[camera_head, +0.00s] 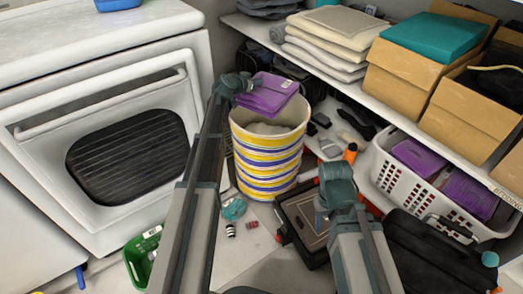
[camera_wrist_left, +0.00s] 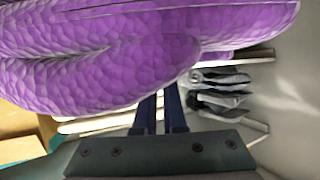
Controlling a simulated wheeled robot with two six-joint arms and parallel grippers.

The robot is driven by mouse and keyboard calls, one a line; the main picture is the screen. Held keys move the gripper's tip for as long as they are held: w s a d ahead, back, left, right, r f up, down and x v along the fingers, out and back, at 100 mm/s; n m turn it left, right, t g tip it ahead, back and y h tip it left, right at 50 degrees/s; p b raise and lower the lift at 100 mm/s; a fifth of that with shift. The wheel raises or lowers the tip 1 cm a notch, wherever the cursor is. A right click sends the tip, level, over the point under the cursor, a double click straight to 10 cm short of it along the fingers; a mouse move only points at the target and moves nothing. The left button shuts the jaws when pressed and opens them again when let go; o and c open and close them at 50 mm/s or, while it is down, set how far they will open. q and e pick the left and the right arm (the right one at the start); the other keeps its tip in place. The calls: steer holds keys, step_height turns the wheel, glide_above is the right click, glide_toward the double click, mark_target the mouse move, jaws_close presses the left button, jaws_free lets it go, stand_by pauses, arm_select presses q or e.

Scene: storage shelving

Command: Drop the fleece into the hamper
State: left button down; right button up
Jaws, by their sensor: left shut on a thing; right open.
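The purple folded fleece (camera_head: 267,96) is held over the back part of the hamper's open top in the head view. The hamper (camera_head: 268,170) is a round bin with yellow, white and purple stripes, standing on the floor. My left gripper (camera_head: 245,84) is shut on the fleece's left edge. In the left wrist view the fleece (camera_wrist_left: 100,60) fills the upper part, and the left gripper's dark fingers (camera_wrist_left: 160,108) run up to it. My right gripper (camera_head: 324,204) is open and empty, low to the right of the hamper; its fingertips are hard to make out.
A white oven (camera_head: 110,110) stands left. Shelving on the right holds folded towels (camera_head: 330,40) and cardboard boxes (camera_head: 410,75). A white basket (camera_head: 405,185) with purple items sits under it. A black toolbox (camera_head: 430,250), green crate (camera_head: 140,262) and small items clutter the floor.

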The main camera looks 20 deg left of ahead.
arm_select(q)
steer(key=shift+w+a+f, duration=0.4)
steer(key=shift+w+f, duration=0.05)
steer(key=shift+f, duration=0.1)
arm_select(e)
steer(key=shift+f, duration=0.55)
arm_select(q)
steer(key=shift+f+b, duration=0.1)
steer(key=shift+b, duration=0.2)
arm_select(e)
steer(key=shift+f, duration=0.1)
arm_select(q)
step_height(320, 180, down, 6)
steer(key=b, duration=0.6)
arm_select(e)
step_height(320, 180, down, 6)
steer(key=shift+r, duration=0.1)
arm_select(q)
steer(key=c, duration=0.9)
jaws_free()
